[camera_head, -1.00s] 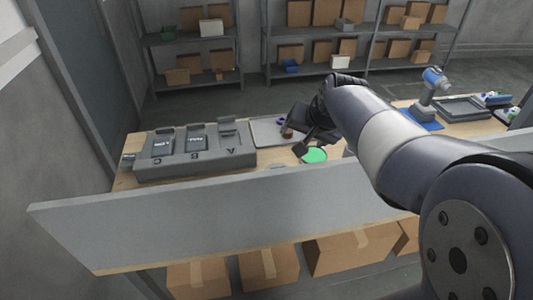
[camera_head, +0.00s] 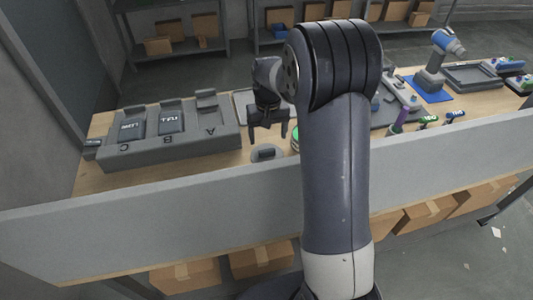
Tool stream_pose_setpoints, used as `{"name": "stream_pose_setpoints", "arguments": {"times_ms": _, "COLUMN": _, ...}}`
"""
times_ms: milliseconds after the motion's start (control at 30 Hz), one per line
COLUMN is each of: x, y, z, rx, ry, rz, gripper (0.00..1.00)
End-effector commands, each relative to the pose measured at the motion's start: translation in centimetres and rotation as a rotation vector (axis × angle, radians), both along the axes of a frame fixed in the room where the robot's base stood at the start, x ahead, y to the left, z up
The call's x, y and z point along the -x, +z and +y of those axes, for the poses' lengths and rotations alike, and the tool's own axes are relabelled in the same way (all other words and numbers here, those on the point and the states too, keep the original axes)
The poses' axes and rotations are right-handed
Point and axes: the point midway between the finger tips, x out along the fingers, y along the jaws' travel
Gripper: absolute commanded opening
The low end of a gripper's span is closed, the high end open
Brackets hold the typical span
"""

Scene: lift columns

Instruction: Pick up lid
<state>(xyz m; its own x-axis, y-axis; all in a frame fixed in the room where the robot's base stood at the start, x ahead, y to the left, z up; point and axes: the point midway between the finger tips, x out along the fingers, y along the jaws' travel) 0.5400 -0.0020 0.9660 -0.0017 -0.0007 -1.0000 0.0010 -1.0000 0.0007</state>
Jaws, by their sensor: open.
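A round grey lid (camera_head: 257,158) with a dark raised handle lies on the wooden worktop, near the grey front board. My gripper (camera_head: 268,136) hangs just above the lid, fingers pointing down. It is open, and nothing shows between the fingers. In the picture the fingertips sit slightly above the lid's handle; I cannot tell the exact gap. A round green-topped thing (camera_head: 295,139) stands right of the lid, mostly hidden behind my arm.
A grey holder (camera_head: 200,152) with slots marked A, B and C stands left of my gripper. A grey tray (camera_head: 241,104) is behind it. The grey front board (camera_head: 150,217) edges the worktop.

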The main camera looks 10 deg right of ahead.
Motion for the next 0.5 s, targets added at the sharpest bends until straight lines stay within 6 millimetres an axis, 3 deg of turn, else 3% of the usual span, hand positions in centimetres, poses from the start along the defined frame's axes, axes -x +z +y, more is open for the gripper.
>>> {"name": "stream_pose_setpoints", "arguments": {"times_ms": 167, "x": 0.0, "y": -1.2, "z": 0.1, "rx": 0.0, "ry": 0.0, "rz": 0.001, "gripper": 0.76}}
{"name": "stream_pose_setpoints", "arguments": {"times_ms": 500, "x": 0.0, "y": -5.6, "z": 0.3, "rx": -0.001, "ry": -0.001, "rz": 0.001, "gripper": 0.76}}
